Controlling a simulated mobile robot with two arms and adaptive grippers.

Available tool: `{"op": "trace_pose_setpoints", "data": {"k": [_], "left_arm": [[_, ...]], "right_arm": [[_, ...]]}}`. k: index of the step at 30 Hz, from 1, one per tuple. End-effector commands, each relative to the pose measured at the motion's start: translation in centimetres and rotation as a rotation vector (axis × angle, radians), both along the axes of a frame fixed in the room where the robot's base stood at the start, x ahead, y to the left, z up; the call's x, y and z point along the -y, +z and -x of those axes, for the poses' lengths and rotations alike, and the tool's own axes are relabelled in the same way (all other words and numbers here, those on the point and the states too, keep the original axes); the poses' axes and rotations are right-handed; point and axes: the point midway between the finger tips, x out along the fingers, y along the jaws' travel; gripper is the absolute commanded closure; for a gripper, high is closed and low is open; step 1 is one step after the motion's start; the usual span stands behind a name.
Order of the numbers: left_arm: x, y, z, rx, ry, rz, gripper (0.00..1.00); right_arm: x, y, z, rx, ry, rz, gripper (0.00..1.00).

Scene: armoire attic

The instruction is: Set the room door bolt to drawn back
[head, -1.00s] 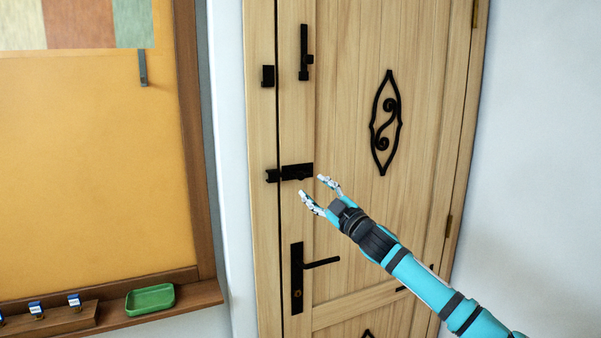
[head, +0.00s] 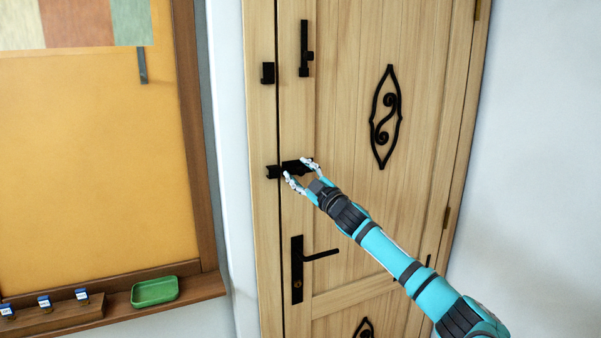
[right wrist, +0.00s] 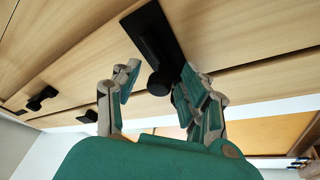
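The wooden room door (head: 350,110) stands in the middle of the head view. Its black bolt (head: 292,167) is mounted near the left edge, with a black keeper (head: 272,172) on the frame beside it. My right gripper (head: 298,173) is at the bolt, its fingers spread around it. In the right wrist view the black bolt plate (right wrist: 152,35) and its round knob (right wrist: 160,82) show, with the knob between the open fingers (right wrist: 155,88), close to the right-hand ones. Whether a finger touches it I cannot tell. My left gripper is not in view.
A black lever handle (head: 320,255) sits below the bolt. Another black latch (head: 304,50) is above, and an oval scroll ornament (head: 385,117) is to the right. At left, a board (head: 90,170) has a ledge with a green tray (head: 155,291).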

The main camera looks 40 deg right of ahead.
Motion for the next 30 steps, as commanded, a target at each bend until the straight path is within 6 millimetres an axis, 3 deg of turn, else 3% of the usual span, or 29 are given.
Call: {"op": "trace_pose_setpoints", "data": {"k": [1,9,20,30], "left_arm": [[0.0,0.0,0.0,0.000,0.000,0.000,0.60],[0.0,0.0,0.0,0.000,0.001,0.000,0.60],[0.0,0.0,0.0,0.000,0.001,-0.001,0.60],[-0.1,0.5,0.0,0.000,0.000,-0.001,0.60]], "right_arm": [[0.0,0.0,0.0,0.000,0.000,0.000,0.65],[0.0,0.0,0.0,0.000,0.000,0.000,1.00],[0.0,0.0,0.0,0.000,0.000,0.000,1.00],[3.7,0.0,1.2,-0.001,-0.001,0.002,1.00]]}}
